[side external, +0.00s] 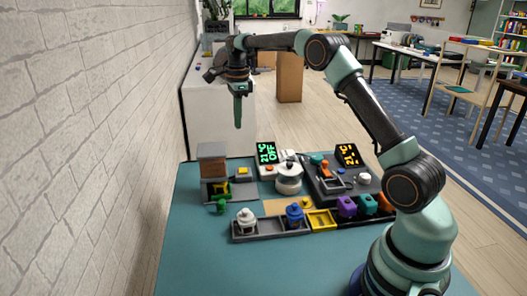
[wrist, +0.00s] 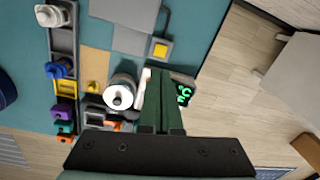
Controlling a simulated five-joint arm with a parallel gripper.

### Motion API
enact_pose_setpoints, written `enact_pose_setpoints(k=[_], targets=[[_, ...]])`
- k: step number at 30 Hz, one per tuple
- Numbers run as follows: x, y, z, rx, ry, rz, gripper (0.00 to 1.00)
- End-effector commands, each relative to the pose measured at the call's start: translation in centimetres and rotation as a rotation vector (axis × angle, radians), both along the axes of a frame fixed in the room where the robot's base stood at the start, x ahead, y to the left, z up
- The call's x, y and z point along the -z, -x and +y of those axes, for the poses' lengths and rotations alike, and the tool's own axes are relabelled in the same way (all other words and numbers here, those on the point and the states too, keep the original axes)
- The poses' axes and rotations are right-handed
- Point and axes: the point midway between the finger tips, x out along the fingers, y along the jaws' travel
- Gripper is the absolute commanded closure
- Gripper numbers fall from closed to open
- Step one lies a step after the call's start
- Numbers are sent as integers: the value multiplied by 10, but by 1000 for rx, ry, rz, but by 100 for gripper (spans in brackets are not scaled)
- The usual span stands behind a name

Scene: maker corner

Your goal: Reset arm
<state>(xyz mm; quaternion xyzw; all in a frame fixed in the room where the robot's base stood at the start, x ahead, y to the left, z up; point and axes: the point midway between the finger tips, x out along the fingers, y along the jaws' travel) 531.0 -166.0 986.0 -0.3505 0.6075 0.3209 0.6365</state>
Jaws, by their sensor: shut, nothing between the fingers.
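My gripper (side external: 238,108) is shut and empty. In the side external view it points down, raised high above the far left part of the teal table (side external: 190,270), clear of everything on it. In the wrist view its two dark green fingers (wrist: 162,118) lie together, with the table far below. My arm reaches from the right front, up and over to the left.
A tray (side external: 270,229) holds a white pot (side external: 246,218) and a blue pot (side external: 294,214). Purple, teal and orange blocks stand right of a yellow bin (side external: 321,220). Behind are a green display (side external: 267,153), a round white-topped vessel (side external: 289,180) and an orange display (side external: 347,154). A brick wall (side external: 90,130) borders the left.

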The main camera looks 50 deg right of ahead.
Motion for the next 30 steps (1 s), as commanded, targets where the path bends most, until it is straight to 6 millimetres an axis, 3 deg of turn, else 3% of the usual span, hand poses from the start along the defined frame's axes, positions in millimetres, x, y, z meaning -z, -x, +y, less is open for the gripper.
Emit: enact_pose_setpoints(k=[1,6,15,23,30], targets=[[-16,5,10,-82,11,-19,100],[-53,29,41,-393,56,-72,100],[-93,91,92,-938,169,-153,100],[-99,155,129,-1401,303,-206,100],[-80,212,153,-1805,454,-234,100]])
